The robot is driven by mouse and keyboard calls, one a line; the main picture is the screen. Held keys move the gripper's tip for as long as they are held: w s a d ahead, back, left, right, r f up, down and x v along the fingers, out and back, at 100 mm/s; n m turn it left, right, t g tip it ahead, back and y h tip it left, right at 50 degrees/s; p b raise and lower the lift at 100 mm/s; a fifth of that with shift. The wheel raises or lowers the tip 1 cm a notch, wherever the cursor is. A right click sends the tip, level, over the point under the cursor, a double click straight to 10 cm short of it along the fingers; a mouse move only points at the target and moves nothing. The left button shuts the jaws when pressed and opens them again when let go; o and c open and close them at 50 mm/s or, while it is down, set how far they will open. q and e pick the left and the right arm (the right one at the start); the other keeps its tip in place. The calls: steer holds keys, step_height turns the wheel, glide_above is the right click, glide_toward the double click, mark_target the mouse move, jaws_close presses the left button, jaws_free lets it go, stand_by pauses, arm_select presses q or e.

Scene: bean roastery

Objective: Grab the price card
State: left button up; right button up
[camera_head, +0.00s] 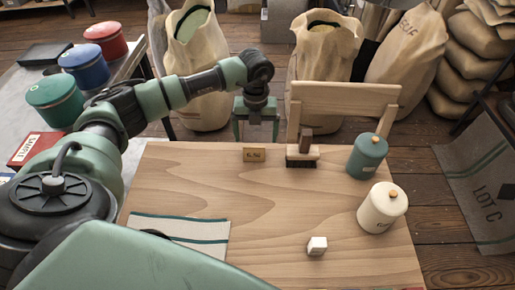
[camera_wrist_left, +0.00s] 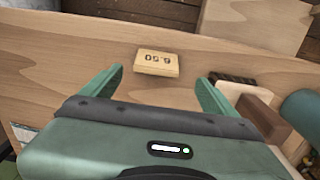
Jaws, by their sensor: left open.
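The price card (camera_head: 254,155) is a small tan wooden block with dark digits, standing near the back edge of the wooden table (camera_head: 185,180). In the left wrist view the price card (camera_wrist_left: 157,63) lies ahead of the fingertips, roughly centred between them and not touched. My left gripper (camera_head: 256,128) is open and empty, its fingers pointing down at the table's back edge, just behind the card in the head view. It also shows in the left wrist view (camera_wrist_left: 158,82), with a wide gap between its green fingers. My right gripper is not in view.
A brush (camera_head: 302,155) stands close to the card's right. A striped cloth (camera_head: 180,229) lies front left. The table's middle is clear.

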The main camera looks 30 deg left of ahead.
mark_target(254, 150)
arm_select(q)
step_height(254, 150, down, 3)
steer(key=shift+s+r+b, duration=0.1)
steer(key=shift+r+b, duration=0.05)
steer(key=shift+b, duration=0.6)
steer(key=f+b, duration=0.1)
steer(key=f, duration=0.1)
steer(key=f+b, duration=0.2)
steer(key=shift+s+a+f, duration=0.15)
steer(key=shift+a+f, duration=0.05)
steer(key=shift+f, duration=0.15)
steer(key=shift+r, duration=0.1)
steer(key=c, duration=1.4)
